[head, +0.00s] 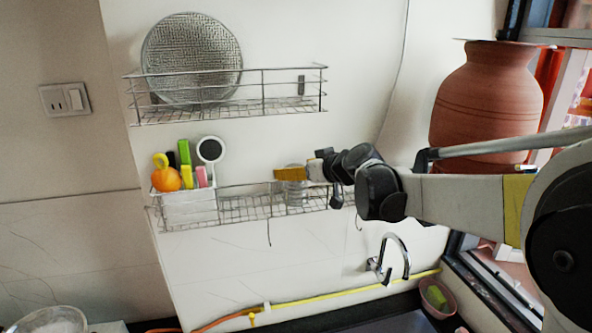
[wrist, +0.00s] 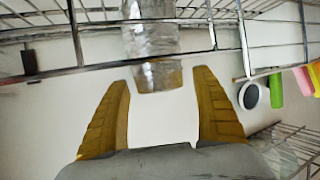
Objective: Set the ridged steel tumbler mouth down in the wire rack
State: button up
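The ridged steel tumbler (head: 294,191) stands in the lower wire rack (head: 240,203), at its right part. In the wrist view the tumbler (wrist: 152,45) is at the top centre, against the rack wires, and appears upside down relative to the head view. My gripper (head: 290,174) is level with the tumbler's upper part. In the wrist view my gripper (wrist: 162,82) is open, with the tumbler's near end between the two yellow fingertips and a gap on each side. I cannot tell which end is the mouth.
A white caddy (head: 190,206) with an orange ball, coloured items and a round mirror (head: 210,150) sits at the rack's left. An upper wire rack (head: 290,103) holds a round woven tray (head: 190,55). A clay pot (head: 488,95) stands right; a tap (head: 395,255) is below.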

jog(key=v, duration=1.2)
jog(key=shift+f, duration=0.2)
